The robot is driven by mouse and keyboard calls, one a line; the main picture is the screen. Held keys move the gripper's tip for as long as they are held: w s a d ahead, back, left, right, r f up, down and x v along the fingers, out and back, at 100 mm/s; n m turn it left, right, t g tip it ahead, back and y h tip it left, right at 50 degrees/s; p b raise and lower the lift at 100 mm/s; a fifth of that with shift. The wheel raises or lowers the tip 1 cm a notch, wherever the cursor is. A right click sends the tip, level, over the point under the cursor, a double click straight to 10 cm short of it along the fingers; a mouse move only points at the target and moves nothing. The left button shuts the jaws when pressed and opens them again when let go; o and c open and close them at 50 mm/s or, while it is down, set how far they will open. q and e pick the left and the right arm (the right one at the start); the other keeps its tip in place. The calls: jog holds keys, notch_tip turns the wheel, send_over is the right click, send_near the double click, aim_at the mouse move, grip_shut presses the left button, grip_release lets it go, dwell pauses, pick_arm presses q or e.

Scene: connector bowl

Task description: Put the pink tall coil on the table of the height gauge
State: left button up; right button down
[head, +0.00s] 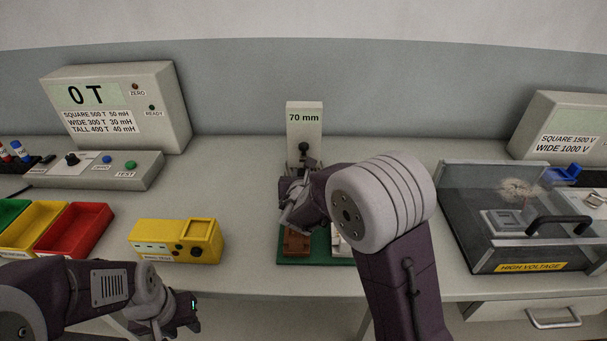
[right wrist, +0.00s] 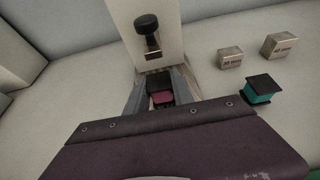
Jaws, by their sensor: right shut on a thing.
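The height gauge (head: 304,122) stands at the back middle, its display reading 70 mm. Its black-knobbed plunger (right wrist: 147,24) shows at the top of the right wrist view. My right gripper (right wrist: 160,95) is shut on the pink coil (right wrist: 163,97), which has a dark top flange. The coil is just in front of the gauge's column, below the plunger. My fingers hide the gauge's table, so I cannot tell whether the coil touches it. In the head view my right gripper (head: 292,205) and arm cover the coil. My left gripper (head: 188,316) is low at the left, its fingers unclear.
A teal coil (right wrist: 262,88) and two marked metal blocks (right wrist: 230,58) (right wrist: 281,45) stand right of the gauge. A yellow box (head: 160,238) and red bin (head: 75,230) are at left. The high-voltage enclosure (head: 470,255) is at right.

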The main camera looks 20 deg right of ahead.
aim_at(304, 170)
jog(key=shift+w+d+r, duration=0.1)
jog(key=shift+w, duration=0.15)
jog(key=w, duration=0.1)
jog(key=w+d, duration=0.1)
jog(key=w, duration=0.1)
jog(key=shift+w+p, duration=0.1)
jog(key=shift+p, duration=0.3)
jog(key=shift+w+f, duration=0.15)
jog(key=shift+f, duration=0.6)
jog(key=shift+r, duration=0.1)
jog(key=shift+b, duration=0.35)
jog(key=shift+f, duration=0.25)
jog(key=c, duration=1.1)
grip_release()
jog(key=shift+r, duration=0.1)
